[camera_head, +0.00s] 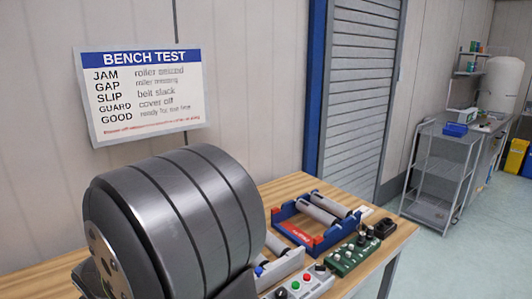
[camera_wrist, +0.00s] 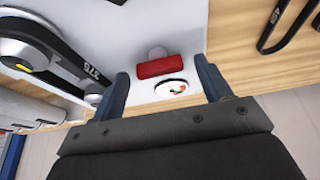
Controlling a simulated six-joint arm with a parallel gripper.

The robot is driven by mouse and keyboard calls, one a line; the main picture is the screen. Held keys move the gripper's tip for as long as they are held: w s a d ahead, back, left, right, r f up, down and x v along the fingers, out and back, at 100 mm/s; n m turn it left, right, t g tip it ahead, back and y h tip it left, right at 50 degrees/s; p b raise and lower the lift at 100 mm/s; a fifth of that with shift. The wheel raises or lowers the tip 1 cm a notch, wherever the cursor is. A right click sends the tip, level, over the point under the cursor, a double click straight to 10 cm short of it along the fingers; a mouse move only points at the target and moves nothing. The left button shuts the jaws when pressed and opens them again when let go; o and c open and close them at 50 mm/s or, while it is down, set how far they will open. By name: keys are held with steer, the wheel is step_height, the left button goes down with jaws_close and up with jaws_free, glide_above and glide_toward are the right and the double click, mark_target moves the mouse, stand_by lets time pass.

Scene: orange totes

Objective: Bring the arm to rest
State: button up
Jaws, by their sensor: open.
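My gripper (camera_wrist: 162,67) is open in the wrist view, its two dark blue fingers spread apart with nothing between them in their grip. Beyond the fingers, a red block (camera_wrist: 170,67) with a grey rounded piece behind it and a white round dial (camera_wrist: 171,88) show on a pale panel (camera_wrist: 185,25). I cannot tell how far the fingertips are from them. In the head view my arm fills the left foreground and the gripper does not show.
The wooden bench (camera_head: 288,187) carries a blue and red frame with rollers (camera_head: 312,228), a green board (camera_head: 352,257) and a button box (camera_head: 298,286). In the wrist view a pulley with a black belt (camera_wrist: 62,57) lies left, another black belt (camera_wrist: 290,22) right. Open floor lies beyond.

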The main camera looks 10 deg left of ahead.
stand_by(0.3)
steer(key=v, duration=1.7)
steer(key=x, duration=1.7)
steer(key=shift+f, duration=0.25)
steer(key=shift+r+n, duration=0.2)
steer(key=shift+n, duration=0.3)
steer(key=shift+w+d+n+g+y, duration=0.1)
steer(key=shift+n+g+y, duration=0.35)
steer(key=shift+n, duration=0.95)
steer(key=shift+w+n+g+y, duration=0.15)
steer(key=shift+n+g, duration=0.5)
steer(key=shift+n, duration=0.75)
steer(key=shift+n+g, duration=0.8)
steer(key=shift+n, duration=1.1)
steer(key=shift+w+n+g, duration=0.15)
steer(key=shift+n+g, duration=0.55)
steer(key=shift+n, duration=1.4)
